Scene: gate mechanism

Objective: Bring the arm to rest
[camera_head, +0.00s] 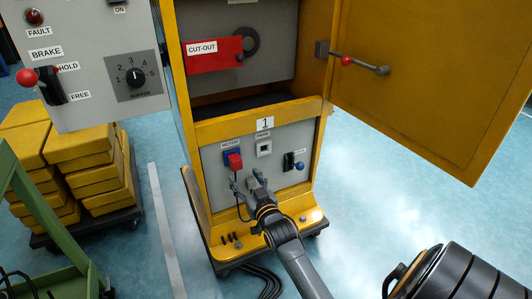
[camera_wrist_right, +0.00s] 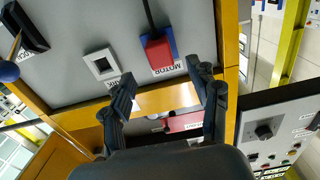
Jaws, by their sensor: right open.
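My right gripper (camera_head: 247,182) is in front of the lower panel of the yellow cabinet, with its arm coming from the bottom right. In the right wrist view the gripper (camera_wrist_right: 161,72) has its two fingers spread, with nothing between them. A red plug (camera_head: 235,161) sits in the blue MOTOR socket (camera_head: 229,152), with a dark cable hanging from it. The plug (camera_wrist_right: 158,52) shows past the fingertips in the wrist view and looks clear of them. The pale square socket (camera_head: 264,148) beside it is empty. My left gripper is not in view.
The yellow cabinet door (camera_head: 430,80) stands open at right. A red CUT-OUT bar (camera_head: 214,54) is above the panel. A blue-knobbed lever (camera_head: 299,165) is right of the sockets. A grey BRAKE panel (camera_head: 98,75) and yellow blocks (camera_head: 95,175) stand left.

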